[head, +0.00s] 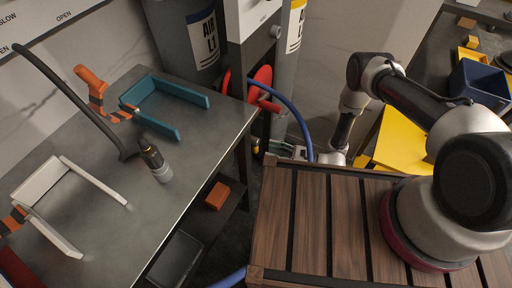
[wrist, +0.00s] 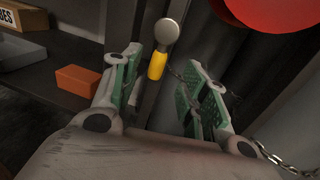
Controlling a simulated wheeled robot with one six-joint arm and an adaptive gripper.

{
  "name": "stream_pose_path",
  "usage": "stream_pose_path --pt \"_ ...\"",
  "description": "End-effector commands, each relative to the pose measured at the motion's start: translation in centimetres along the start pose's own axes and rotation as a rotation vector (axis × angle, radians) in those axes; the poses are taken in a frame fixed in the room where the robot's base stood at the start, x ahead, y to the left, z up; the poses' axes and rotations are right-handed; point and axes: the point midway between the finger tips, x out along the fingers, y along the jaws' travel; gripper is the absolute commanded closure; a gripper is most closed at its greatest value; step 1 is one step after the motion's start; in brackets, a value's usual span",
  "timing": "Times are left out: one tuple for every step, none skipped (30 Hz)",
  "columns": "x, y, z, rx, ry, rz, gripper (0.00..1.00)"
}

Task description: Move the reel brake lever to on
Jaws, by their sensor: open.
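The reel brake lever shows in the wrist view as a round grey knob (wrist: 167,31) with a yellow sleeve (wrist: 157,65) below it. It stands beyond the fingertips of my gripper (wrist: 163,72), lined up with the gap between them. The green-padded fingers are spread open with nothing held. I cannot tell whether they touch the lever. The red hose reel (wrist: 275,12) is at the upper right there. In the head view the reel (head: 263,84) is behind the table corner, and my gripper (head: 287,151) is low beneath it. The lever's on and off marks are not visible.
A metal table (head: 200,140) stands at left, its leg near my gripper. An orange block (wrist: 78,80) lies on the lower shelf. A blue hose (head: 296,112) hangs from the reel. A chain (wrist: 270,155) hangs close to the right finger.

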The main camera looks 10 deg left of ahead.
Motion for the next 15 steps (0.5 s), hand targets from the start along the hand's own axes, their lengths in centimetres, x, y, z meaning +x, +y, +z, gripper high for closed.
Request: stream_pose_path --pt "0.7 0.1 0.1 -0.004 -0.003 0.002 0.56" --pt "1.2 0.1 0.1 -0.004 -0.003 0.004 0.56" --pt "1.9 0.1 0.1 -0.004 -0.003 0.004 0.56" --pt "2.4 0.2 0.1 -0.004 -0.003 0.005 0.56" --pt "3.0 0.2 0.1 -0.003 -0.002 0.005 0.56" --pt "3.7 0.2 0.1 -0.003 -0.002 0.005 0.56" --pt "4.2 0.2 0.1 -0.004 -0.002 0.006 0.56" --pt "4.6 0.2 0.1 -0.004 -0.003 0.005 0.56" --pt "5.2 0.2 0.1 -0.004 -0.002 0.006 0.56" --pt "5.6 0.2 0.1 -0.003 -0.002 0.005 0.56" --pt "5.9 0.2 0.1 -0.002 -0.002 0.004 0.56" --pt "6.3 0.2 0.1 -0.002 -0.001 0.005 0.56" --pt "6.5 0.2 0.1 -0.002 -0.001 0.005 0.56" --pt "6.7 0.2 0.1 -0.002 -0.001 0.004 0.56" --pt "6.9 0.1 0.1 -0.002 -0.001 0.003 0.56"
